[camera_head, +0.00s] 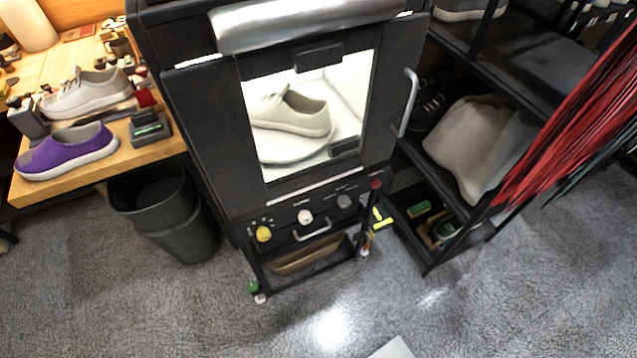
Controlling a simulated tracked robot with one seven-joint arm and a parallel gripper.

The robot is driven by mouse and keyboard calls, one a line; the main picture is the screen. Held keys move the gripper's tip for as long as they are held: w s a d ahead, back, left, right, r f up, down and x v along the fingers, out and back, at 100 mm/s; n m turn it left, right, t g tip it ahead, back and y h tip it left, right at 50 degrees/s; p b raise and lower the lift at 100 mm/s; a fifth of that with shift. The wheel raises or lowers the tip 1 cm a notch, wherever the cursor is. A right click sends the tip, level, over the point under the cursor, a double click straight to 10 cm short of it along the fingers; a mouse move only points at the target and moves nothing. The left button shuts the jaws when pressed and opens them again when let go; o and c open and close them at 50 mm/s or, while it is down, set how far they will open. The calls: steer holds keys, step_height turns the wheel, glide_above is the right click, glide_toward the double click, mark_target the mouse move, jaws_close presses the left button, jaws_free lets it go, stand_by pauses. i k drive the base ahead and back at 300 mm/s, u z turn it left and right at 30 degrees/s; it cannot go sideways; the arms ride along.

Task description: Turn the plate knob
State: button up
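A black cabinet (205,110) stands in the middle with a lit window. Below its door is a control panel (285,222) with a yellow knob (263,234) at left, a white knob (305,217) in the middle and a grey knob (344,201) at right. A small red button (376,184) sits farther right. The labels are too small to read, so I cannot tell which is the plate knob. Inside the window, a beige sneaker (295,112) rests on a round plate (300,150). My gripper is not in view.
A drawer handle (312,232) and low black frame sit below the knobs. A dark bin (185,235) and wooden table (100,170) with sneakers stand left. A shelf rack (520,75) and red laces (570,125) are right. The grey floor (200,315) in front is mostly open.

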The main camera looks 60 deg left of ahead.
mark_target(305, 217)
steer(key=z, duration=0.45)
steer(key=i, duration=0.15)
steer(key=u, duration=2.75)
steer(key=k, duration=0.9)
steer(key=u, duration=0.2)
steer(key=i, duration=0.9)
steer(key=z, duration=0.1)
